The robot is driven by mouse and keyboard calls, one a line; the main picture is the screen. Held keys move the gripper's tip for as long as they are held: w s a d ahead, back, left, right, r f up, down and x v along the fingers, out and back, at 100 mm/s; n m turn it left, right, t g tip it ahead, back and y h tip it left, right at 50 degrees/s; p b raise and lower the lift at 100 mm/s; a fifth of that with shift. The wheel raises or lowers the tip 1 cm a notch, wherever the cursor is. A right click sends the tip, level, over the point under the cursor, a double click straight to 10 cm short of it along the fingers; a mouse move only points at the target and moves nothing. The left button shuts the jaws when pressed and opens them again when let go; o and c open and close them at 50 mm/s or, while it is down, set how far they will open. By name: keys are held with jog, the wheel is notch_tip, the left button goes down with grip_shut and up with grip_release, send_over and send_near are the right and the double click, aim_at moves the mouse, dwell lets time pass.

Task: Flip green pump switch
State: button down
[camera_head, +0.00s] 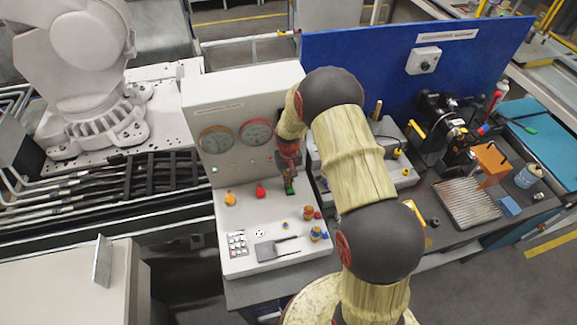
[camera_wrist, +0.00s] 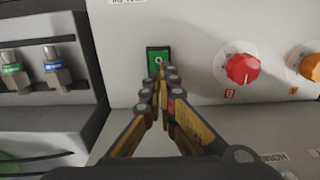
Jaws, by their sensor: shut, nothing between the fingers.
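The green pump switch (camera_wrist: 158,55) is a small green rocker in a dark frame on the light grey panel, with a pale round mark on it. In the wrist view my gripper (camera_wrist: 161,80) is shut and empty, its black and yellow fingers together. The fingertips lie just below the switch in the picture and overlap its lower edge; I cannot tell whether they touch it. In the head view a green patch, likely the switch (camera_head: 289,187), shows at the right side of the control panel, with my gripper's end close above it, partly hidden by my arm.
A red knob (camera_wrist: 243,68) and an orange knob (camera_wrist: 311,67) sit right of the switch in the wrist view. Two fittings with green and blue bands (camera_wrist: 57,68) stand left. In the head view the console (camera_head: 240,222) carries two gauges, a keypad (camera_head: 238,243) and more knobs.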

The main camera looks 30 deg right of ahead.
notch_tip(320, 180, up, 24)
jog(key=shift+w+f, duration=0.15)
jog(key=shift+f, duration=0.05)
jog(key=shift+d+f, duration=0.1)
jog(key=shift+f, duration=0.05)
dwell(0.3)
